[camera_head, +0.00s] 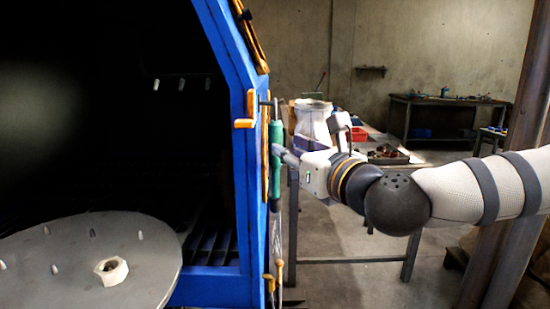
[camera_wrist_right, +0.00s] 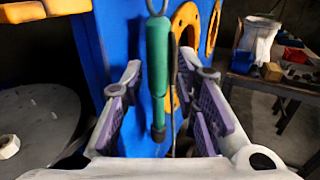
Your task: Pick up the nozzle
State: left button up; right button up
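The nozzle (camera_head: 276,158) is a green, slim handle-like piece with a dark lower end. It hangs upright from a hook on the side of the blue cabinet frame. My right gripper (camera_head: 284,156) reaches in from the right at the nozzle's height. In the right wrist view the nozzle (camera_wrist_right: 158,70) stands between the two purple-padded fingers of the open right gripper (camera_wrist_right: 162,90). Gaps show on both sides, so the fingers do not look closed on it. My left gripper is not in view.
The blue cabinet frame (camera_head: 243,150) stands directly beside the nozzle. A round grey plate (camera_head: 70,250) with a hex nut (camera_head: 111,270) is at lower left. A thin hose or cable (camera_wrist_right: 176,100) hangs beside the nozzle.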

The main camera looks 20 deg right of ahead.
aim_at(279, 141)
jog(key=w, duration=0.2)
jog(key=w+a, duration=0.1)
jog(key=w, duration=0.1)
jog(key=shift+w+a, duration=0.1)
jog(key=shift+w, duration=0.3)
jog(key=shift+s, duration=0.1)
grip_shut()
jog(key=shift+r, duration=0.1)
jog(key=shift+r, duration=0.2)
jog(key=s+d, duration=0.2)
jog(key=d, duration=0.6)
jog(key=s+d+r+p, duration=0.1)
jog(key=s+d, duration=0.2)
jog(key=d, duration=0.6)
jog(key=shift+d, duration=0.2)
